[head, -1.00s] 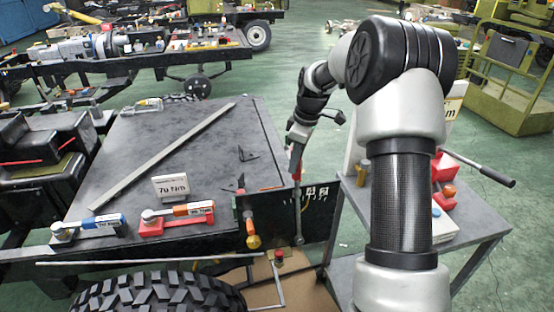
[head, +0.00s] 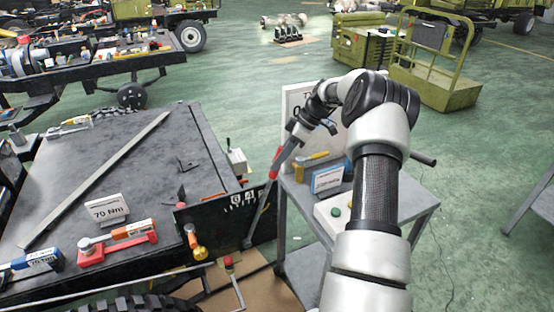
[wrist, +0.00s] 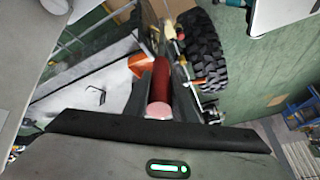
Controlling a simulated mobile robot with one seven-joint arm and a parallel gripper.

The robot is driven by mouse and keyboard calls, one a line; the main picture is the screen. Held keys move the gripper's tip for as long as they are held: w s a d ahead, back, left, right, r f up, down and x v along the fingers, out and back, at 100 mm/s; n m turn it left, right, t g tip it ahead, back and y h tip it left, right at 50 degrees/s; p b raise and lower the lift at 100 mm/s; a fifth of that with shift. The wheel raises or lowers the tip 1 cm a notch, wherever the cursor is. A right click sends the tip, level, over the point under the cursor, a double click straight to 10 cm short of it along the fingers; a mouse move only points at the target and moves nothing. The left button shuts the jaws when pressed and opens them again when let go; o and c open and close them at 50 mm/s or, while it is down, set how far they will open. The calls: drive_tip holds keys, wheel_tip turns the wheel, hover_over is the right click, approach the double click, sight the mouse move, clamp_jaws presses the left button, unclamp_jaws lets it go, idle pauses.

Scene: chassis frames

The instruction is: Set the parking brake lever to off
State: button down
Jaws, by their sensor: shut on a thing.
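The parking brake lever (head: 262,212) has a red grip (head: 275,164) and a grey shaft. It rises beside a dark plate with white markings (head: 236,200) at the chassis corner, its top leaning right in the head view. My gripper (head: 281,154) is shut on the red grip near its top. In the wrist view the red grip (wrist: 160,82) shows between the fingers, with its pinkish end toward the camera. The fingers hide part of the grip, and the lever's lower end is hard to make out there.
A grey side table (head: 405,222) stands right of the lever, with a hammer, a blue-and-white box, a button box (head: 337,212) and a sign. The chassis deck (head: 60,180) with wrenches and a 70 Nm card (head: 107,209) lies left. Green floor is open behind.

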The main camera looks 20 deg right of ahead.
drive_tip(key=shift+d, duration=0.35)
drive_tip(key=c, duration=1.5)
unclamp_jaws()
drive_tip(key=shift+d+f, duration=0.15)
drive_tip(key=p+v, duration=0.1)
drive_tip(key=v, duration=1.6)
drive_tip(key=shift+r, duration=0.2)
